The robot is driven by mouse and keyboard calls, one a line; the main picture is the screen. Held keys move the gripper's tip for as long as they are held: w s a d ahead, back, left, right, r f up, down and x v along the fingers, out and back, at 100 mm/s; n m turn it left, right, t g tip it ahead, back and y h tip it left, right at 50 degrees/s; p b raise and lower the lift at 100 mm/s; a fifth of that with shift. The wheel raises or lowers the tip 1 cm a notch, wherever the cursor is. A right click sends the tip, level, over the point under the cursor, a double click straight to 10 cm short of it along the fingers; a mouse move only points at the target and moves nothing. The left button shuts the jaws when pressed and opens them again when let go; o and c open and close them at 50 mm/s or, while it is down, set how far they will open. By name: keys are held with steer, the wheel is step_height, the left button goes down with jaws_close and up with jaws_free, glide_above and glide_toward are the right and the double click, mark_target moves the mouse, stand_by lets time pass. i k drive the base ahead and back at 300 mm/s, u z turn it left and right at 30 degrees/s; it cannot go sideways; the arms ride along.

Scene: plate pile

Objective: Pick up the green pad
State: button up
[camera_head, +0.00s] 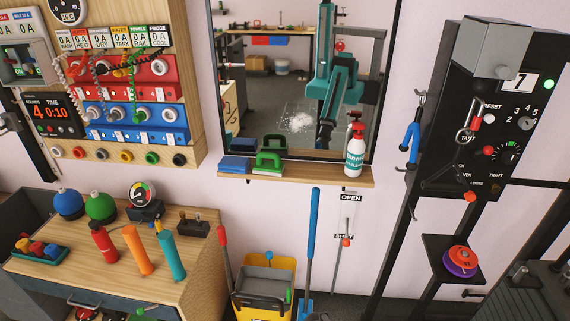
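The green pad (268,168) is a green block with a raised handle-like top. It lies on the narrow wooden shelf (320,178) under the dark-framed mirror-like panel, right of a blue pad (235,164). A gap separates it from the white and teal spray bottle (355,150) with a red top at the shelf's right end. My gripper is not directly in view. A teal arm (335,80) shows in the panel, seemingly a reflection; its end is too dark and small to read.
A pale smudge (298,122) shows on or in the panel (270,85). Below the shelf stand a yellow mop bucket (264,297) and a blue-handled pole (313,245). A wooden cabinet (95,262) with bottles stands left; a black control panel (490,120) juts out right.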

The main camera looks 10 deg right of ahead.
mark_target(261, 166)
steer(key=z, duration=1.25)
steer(key=i, duration=1)
steer(key=u, duration=4.5)
steer(key=i, duration=0.1)
steer(key=z, duration=2.15)
